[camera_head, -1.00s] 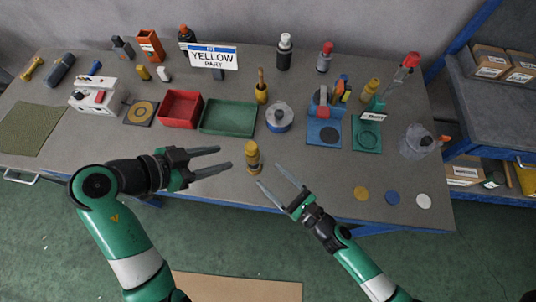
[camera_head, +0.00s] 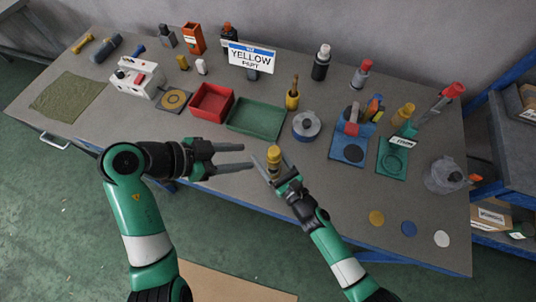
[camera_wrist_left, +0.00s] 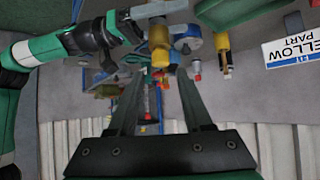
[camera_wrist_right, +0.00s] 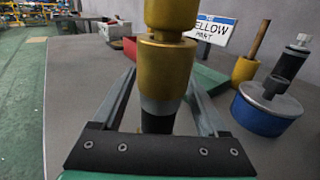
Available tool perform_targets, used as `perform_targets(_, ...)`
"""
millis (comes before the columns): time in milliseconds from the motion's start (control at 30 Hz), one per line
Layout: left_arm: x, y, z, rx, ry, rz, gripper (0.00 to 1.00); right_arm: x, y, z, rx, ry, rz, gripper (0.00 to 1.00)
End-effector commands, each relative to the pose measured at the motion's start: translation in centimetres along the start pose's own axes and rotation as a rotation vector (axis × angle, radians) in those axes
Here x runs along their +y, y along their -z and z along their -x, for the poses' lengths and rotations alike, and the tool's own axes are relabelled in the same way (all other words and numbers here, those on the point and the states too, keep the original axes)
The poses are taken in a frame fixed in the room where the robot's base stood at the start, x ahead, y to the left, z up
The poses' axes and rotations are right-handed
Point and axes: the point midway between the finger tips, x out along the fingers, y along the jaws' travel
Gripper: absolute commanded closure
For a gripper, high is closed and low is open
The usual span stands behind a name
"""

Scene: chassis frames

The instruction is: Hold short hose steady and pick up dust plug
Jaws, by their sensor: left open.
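A short upright piece, which looks like the short hose (camera_head: 273,163), stands near the table's front edge. In the right wrist view it shows a dark lower part (camera_wrist_right: 158,124), a silver band and a thick gold body. A gold top piece, possibly the dust plug (camera_wrist_right: 170,14), sits on it, cut off by the frame.
Behind stand a red bin (camera_head: 212,102), a green tray (camera_head: 256,120), a blue round container (camera_head: 306,126) and a "YELLOW PART" sign (camera_head: 251,57). Coloured discs (camera_head: 408,229) lie at the front right.

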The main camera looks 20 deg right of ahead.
Motion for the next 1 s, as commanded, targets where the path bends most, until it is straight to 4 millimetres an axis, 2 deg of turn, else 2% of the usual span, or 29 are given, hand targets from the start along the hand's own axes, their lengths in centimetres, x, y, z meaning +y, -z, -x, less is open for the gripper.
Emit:
perform_targets(33,0.0,0.0,0.0,0.0,0.0,0.0,0.5,-0.01,0.0,0.01,0.0,0.0,0.0,0.35)
perform_targets(67,0.0,0.0,0.0,0.0,0.0,0.0,0.5,-0.01,0.0,0.02,0.0,0.0,0.0,0.4)
perform_targets(400,0.0,0.0,0.0,0.0,0.0,0.0,0.5,-0.01,0.0,0.03,0.0,0.0,0.0,1.0)
perform_targets(567,0.0,0.0,0.0,0.0,0.0,0.0,0.5,-0.01,0.0,0.04,0.0,0.0,0.0,1.0)
perform_targets(700,0.0,0.0,0.0,0.0,0.0,0.0,0.25,-0.01,0.0,0.04,0.0,0.0,0.0,1.0)
perform_targets(1000,0.0,0.0,0.0,0.0,0.0,-0.007,0.24,-0.01,0.0,0.04,0.0,0.0,0.0,1.0)
